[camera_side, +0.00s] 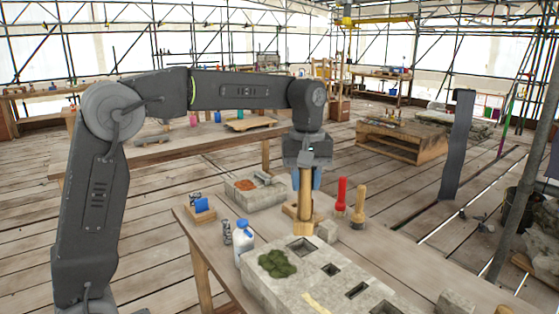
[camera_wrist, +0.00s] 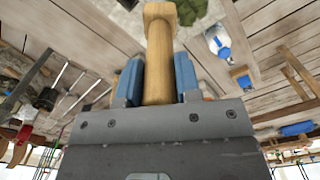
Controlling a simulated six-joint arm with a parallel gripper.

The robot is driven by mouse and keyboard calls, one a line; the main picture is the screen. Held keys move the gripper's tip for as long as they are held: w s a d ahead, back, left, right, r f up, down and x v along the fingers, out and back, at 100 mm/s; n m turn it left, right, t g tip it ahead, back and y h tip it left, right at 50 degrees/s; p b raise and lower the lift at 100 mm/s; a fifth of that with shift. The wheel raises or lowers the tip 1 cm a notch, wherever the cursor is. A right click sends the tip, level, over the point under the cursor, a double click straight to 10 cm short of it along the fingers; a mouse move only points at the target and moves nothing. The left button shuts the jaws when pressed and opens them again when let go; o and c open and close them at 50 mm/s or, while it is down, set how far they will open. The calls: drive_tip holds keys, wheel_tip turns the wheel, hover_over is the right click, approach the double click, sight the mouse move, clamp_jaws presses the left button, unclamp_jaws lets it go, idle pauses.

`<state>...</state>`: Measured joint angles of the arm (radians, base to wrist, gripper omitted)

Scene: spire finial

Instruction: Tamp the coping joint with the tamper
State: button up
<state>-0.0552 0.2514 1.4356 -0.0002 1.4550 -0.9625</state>
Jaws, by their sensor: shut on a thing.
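My gripper (camera_side: 306,184) is shut on the tamper (camera_side: 305,200), a pale wooden tool with a round shaft. The tamper hangs roughly upright over the workbench, near the back edge of the coping stone. In the wrist view the tamper (camera_wrist: 158,55) runs between the two blue fingers (camera_wrist: 158,82) to a wider, squarish wooden end. The coping stone (camera_side: 340,296) is a pale grey block with several square dark pockets, a green moss patch (camera_side: 277,263) and a yellowish strip. I cannot tell which feature is the joint, or whether the tamper touches anything below.
A red-handled tool (camera_side: 341,195) and a wooden-handled tool (camera_side: 358,206) stand just right of my gripper. A small stone cube (camera_side: 327,231) sits close by. A white bottle (camera_side: 243,238) with a blue cap and a stone trough (camera_side: 243,193) stand to the left.

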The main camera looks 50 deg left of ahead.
drive_tip(key=s+d+m, duration=0.2)
drive_tip(key=s+d, duration=0.2)
drive_tip(key=d, duration=0.3)
wheel_tip(320, 180, down, 11)
drive_tip(key=shift+w, duration=0.25)
drive_tip(key=shift+f, duration=0.65)
idle(0.8)
drive_tip(key=shift+d+f, duration=0.1)
drive_tip(key=shift+d, duration=0.4)
drive_tip(key=shift+s+d+f, duration=0.1)
drive_tip(key=shift+d+f, duration=0.05)
drive_tip(key=shift+d, duration=0.4)
drive_tip(key=shift+d+f, duration=0.1)
drive_tip(key=shift+d, duration=0.45)
clamp_jaws()
